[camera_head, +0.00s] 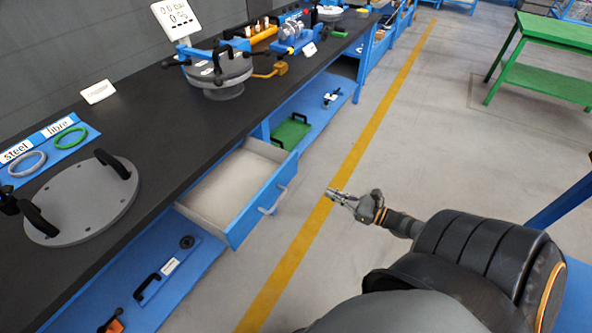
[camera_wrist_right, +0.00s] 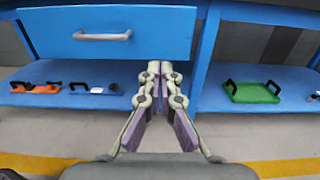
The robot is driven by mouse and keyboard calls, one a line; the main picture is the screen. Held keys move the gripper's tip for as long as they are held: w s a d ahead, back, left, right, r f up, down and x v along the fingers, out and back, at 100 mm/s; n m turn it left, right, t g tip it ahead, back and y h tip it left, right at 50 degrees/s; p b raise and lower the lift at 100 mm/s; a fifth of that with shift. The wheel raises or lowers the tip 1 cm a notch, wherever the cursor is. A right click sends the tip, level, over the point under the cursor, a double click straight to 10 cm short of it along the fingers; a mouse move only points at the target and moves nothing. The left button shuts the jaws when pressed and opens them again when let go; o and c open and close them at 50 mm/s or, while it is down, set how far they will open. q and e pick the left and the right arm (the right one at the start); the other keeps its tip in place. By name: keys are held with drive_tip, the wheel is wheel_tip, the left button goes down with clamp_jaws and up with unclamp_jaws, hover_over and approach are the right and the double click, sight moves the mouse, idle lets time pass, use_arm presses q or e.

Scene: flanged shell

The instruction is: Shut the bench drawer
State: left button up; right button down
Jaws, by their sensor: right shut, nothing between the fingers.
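The bench drawer (camera_head: 245,190) is pulled out from under the dark bench top, and its inside looks empty. Its blue front carries a grey bar handle (camera_head: 272,201). In the right wrist view the drawer front (camera_wrist_right: 160,40) fills the upper left, with the handle (camera_wrist_right: 102,36) left of the fingers. My right gripper (camera_head: 332,193) is shut and empty, a little to the right of the drawer front in the head view and apart from it. The fingers also show in the right wrist view (camera_wrist_right: 160,70), near the drawer's right end. My left gripper is not in view.
The bench top (camera_head: 150,120) holds a grey round plate (camera_head: 85,205), rings on a blue board and a flanged device (camera_head: 218,72). The lower blue shelf carries a green tray (camera_head: 291,131) and tools. A green table (camera_head: 548,60) stands far right. The floor before the drawer is clear.

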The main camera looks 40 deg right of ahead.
drive_tip(key=b, duration=0.4)
approach(288, 174)
drive_tip(key=w, duration=0.1)
drive_tip(key=x, duration=0.2)
drive_tip(key=b+x, duration=0.1)
drive_tip(key=x, duration=0.1)
drive_tip(key=shift+w+a, duration=0.25)
drive_tip(key=shift+a, duration=0.1)
drive_tip(key=shift+w+a+r, duration=0.1)
drive_tip(key=shift+w+a, duration=0.15)
drive_tip(key=shift+w, duration=0.3)
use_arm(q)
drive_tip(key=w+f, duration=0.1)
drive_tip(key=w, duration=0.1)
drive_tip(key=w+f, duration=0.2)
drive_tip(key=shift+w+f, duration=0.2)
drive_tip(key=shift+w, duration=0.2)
